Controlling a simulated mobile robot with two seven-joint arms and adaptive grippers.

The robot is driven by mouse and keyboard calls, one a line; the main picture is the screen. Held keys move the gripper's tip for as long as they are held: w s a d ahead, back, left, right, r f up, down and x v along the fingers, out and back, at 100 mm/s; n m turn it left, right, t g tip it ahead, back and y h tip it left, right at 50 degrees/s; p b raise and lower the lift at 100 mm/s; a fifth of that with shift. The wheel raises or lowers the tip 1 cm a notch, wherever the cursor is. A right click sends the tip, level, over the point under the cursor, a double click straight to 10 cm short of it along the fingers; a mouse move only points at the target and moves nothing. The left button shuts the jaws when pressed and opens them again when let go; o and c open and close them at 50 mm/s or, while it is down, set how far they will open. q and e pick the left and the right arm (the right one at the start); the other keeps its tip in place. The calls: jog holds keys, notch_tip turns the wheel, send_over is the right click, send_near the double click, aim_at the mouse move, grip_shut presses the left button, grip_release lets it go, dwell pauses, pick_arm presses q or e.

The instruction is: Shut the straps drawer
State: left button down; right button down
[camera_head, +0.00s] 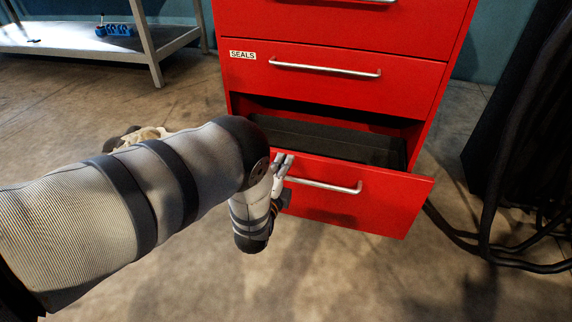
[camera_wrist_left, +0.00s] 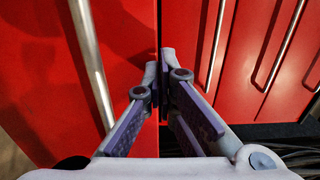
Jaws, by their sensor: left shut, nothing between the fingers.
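The lowest visible drawer (camera_head: 390,205) of the red cabinet stands pulled out, its dark inside showing. No label shows on it; my arm covers the left part of its front, so I cannot read whether it is the straps drawer. Its silver handle (camera_head: 335,187) runs across the front. My left gripper (camera_head: 283,161) is shut and empty, near the upper edge of this front by the handle's left end; I cannot tell whether it touches. In the left wrist view the closed fingertips (camera_wrist_left: 165,56) lie between the front with a handle (camera_wrist_left: 88,50) and other red fronts. My right gripper is not in view.
The drawer marked SEALS (camera_head: 410,80) above is closed, as is the one over it. Black cables (camera_head: 490,215) hang and lie at the right. A grey bench (camera_head: 100,42) with a blue object (camera_head: 115,30) stands at back left. Floor in front is clear.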

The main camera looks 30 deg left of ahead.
pick_arm(q)
jog(key=shift+w+a, duration=0.15)
jog(key=shift+w, duration=0.35)
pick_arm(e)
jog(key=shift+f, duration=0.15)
